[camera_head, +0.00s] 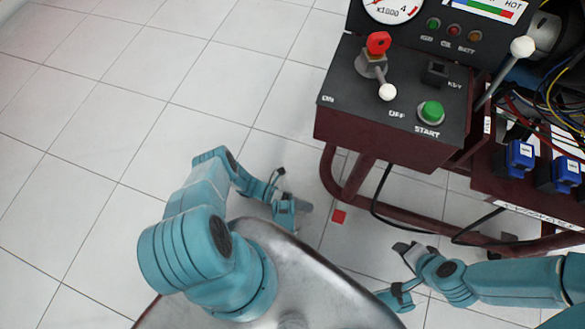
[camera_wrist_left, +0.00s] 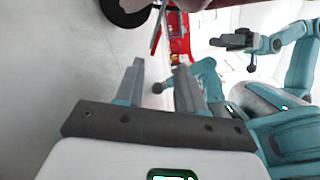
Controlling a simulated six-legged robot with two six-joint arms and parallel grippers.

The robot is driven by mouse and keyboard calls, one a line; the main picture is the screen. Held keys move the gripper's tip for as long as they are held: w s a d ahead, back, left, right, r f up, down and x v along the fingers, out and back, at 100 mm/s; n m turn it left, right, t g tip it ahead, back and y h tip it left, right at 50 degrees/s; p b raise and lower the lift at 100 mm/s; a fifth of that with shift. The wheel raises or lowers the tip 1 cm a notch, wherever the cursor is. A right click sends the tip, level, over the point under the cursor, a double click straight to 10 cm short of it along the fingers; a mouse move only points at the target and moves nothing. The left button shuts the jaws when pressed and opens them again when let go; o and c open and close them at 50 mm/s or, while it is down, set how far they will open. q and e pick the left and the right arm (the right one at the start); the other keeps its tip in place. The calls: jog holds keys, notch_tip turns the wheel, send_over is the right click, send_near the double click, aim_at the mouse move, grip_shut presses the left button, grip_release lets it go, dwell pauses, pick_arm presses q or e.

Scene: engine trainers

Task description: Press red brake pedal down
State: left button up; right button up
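The red brake pedal (camera_head: 338,216) shows in the head view as a small bright red patch low beside the dark red tube frame. My left gripper (camera_head: 297,207) is just left of it, apart from it in the picture. In the left wrist view the two grey fingers of my left gripper (camera_wrist_left: 160,72) stand apart with nothing between them. A bright red part (camera_wrist_left: 178,45) shows beyond the fingertips; I cannot tell for sure that it is the pedal. My right gripper (camera_head: 402,248) is low to the right of the pedal; its finger gap is not clear.
The engine trainer's control box (camera_head: 395,95) with a red key switch, a white-knobbed lever and a green start button (camera_head: 431,111) stands above the pedal. A black cable (camera_head: 378,195) hangs beside the frame tube (camera_head: 345,193). White tiled floor (camera_head: 110,110) is clear to the left.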

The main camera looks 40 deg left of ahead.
pick_arm(q)
jog(key=v, duration=0.4)
jog(key=shift+s+a, duration=0.1)
jog(key=shift+a, duration=0.1)
dwell(0.4)
